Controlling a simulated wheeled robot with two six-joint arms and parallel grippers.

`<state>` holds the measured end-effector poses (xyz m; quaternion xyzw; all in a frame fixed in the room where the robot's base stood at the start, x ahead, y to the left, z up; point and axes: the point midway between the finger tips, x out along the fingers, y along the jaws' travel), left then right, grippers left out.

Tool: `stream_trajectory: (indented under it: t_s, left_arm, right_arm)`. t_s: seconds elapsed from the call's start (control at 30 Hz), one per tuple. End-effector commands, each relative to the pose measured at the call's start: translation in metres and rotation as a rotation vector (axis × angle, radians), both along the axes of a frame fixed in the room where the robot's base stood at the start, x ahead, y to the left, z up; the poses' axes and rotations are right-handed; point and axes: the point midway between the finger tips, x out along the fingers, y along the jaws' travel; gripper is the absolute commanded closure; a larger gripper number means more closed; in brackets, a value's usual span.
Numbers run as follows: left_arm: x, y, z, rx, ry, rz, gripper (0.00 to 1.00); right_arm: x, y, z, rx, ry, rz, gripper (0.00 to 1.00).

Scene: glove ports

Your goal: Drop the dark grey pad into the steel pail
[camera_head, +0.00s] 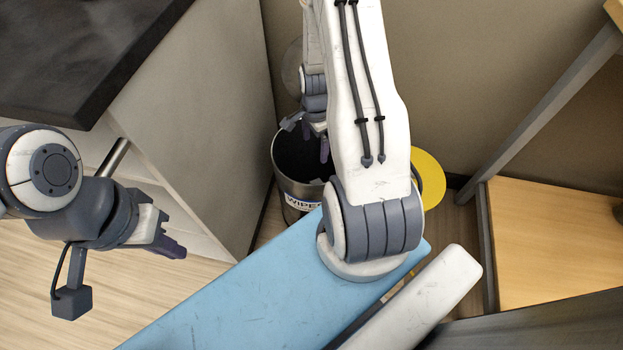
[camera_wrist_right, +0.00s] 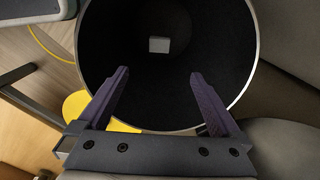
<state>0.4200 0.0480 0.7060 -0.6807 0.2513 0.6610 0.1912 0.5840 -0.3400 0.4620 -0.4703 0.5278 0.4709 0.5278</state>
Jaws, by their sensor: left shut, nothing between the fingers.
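The steel pail (camera_head: 298,205), with a label reading WIPES, stands on the floor between the white cabinet and the back wall. The right wrist view looks down into the dark inside of this pail (camera_wrist_right: 110,45). A small grey block (camera_wrist_right: 159,46) lies deep inside it; it may be the dark grey pad, though its lit face looks mid-grey. My right gripper (camera_wrist_right: 159,75) is open and empty over the pail mouth, its purple fingers wide apart. My left gripper (camera_head: 178,249) is shut and empty, left of the pail.
A white cabinet with a dark top (camera_head: 75,50) stands at left. A yellow disc (camera_head: 431,180) lies right of the pail and shows in the right wrist view (camera_wrist_right: 85,110). A wooden shelf (camera_head: 550,240) with grey legs is at right.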

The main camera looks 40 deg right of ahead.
Motion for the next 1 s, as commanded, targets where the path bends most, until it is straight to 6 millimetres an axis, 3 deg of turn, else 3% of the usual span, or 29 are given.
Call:
stream_trajectory:
  t_s: [0.17, 0.5, 0.7, 1.0]
  left_arm:
    - [0.0, 0.0, 0.003, 0.0, 0.0, 0.0, 1.0]
    - [0.0, 0.0, 0.03, 0.0, 0.0, 0.0, 1.0]
    - [0.0, 0.0, 0.038, 0.0, 0.0, 0.0, 1.0]
    - [0.0, 0.0, 0.039, 0.0, 0.0, 0.0, 1.0]
  right_arm:
    - [0.0, 0.0, 0.007, -0.001, -0.001, 0.0, 0.0]
    - [0.001, 0.0, 0.072, -0.001, -0.004, 0.001, 0.0]
    - [0.001, 0.0, 0.098, -0.001, -0.002, 0.001, 0.0]
    - [0.0, 0.0, 0.105, 0.0, 0.0, 0.001, 0.0]
